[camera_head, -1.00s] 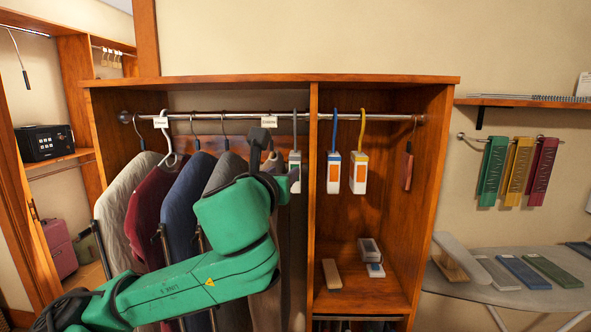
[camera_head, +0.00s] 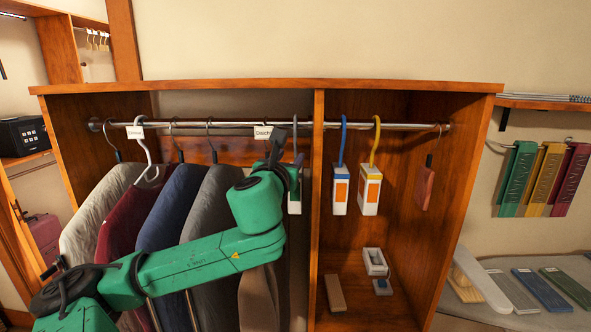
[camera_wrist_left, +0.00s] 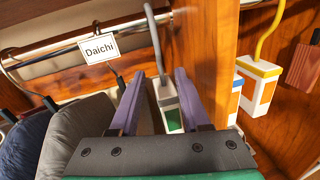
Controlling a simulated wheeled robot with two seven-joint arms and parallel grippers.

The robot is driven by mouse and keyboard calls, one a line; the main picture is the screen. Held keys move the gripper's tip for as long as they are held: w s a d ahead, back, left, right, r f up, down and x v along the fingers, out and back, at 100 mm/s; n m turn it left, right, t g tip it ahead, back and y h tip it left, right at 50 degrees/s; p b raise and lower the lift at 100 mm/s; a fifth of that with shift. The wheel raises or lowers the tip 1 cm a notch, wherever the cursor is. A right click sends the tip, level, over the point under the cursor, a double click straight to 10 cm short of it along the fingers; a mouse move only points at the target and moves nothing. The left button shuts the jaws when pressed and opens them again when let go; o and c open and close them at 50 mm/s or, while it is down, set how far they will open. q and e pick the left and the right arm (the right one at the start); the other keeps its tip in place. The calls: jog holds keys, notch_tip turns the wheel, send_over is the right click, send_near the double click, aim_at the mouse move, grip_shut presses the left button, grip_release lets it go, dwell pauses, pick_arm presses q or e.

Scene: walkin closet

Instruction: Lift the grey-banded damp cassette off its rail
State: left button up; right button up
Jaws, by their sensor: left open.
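The grey-banded cassette (camera_head: 295,200) hangs by its grey hook from the metal rail (camera_head: 228,125), left of the wooden divider. My left arm partly hides it in the head view. In the left wrist view the cassette (camera_wrist_left: 169,103) is white with a green patch and a grey band, and stands between and beyond the fingertips. My left gripper (camera_wrist_left: 164,78) is open, its two purple fingers apart on either side of the cassette's line. In the head view the gripper (camera_head: 284,148) is near the hook and partly hidden by its own wrist. My right gripper is not in view.
A blue-banded cassette (camera_head: 341,188) and a yellow-banded cassette (camera_head: 369,190) hang right of the wooden divider (camera_head: 317,200). Jackets (camera_head: 175,215) hang on the left. A "Daichi" tag (camera_wrist_left: 99,48) is beside the gripper. Small blocks lie on the lower shelf (camera_head: 360,318).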

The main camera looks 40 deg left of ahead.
aim_at(295, 150)
pick_arm(q)
jog(key=p+x, duration=0.3)
jog(key=x, duration=0.2)
jog(key=shift+w+a+f, duration=0.1)
jog(key=shift+w+a, duration=0.15)
jog(key=shift+a, duration=0.05)
jog(key=shift+x, duration=0.8)
jog(key=shift+w+a+f, duration=0.15)
jog(key=shift+w, duration=0.35)
jog(key=c, duration=0.7)
jog(key=shift+s, duration=0.1)
grip_shut()
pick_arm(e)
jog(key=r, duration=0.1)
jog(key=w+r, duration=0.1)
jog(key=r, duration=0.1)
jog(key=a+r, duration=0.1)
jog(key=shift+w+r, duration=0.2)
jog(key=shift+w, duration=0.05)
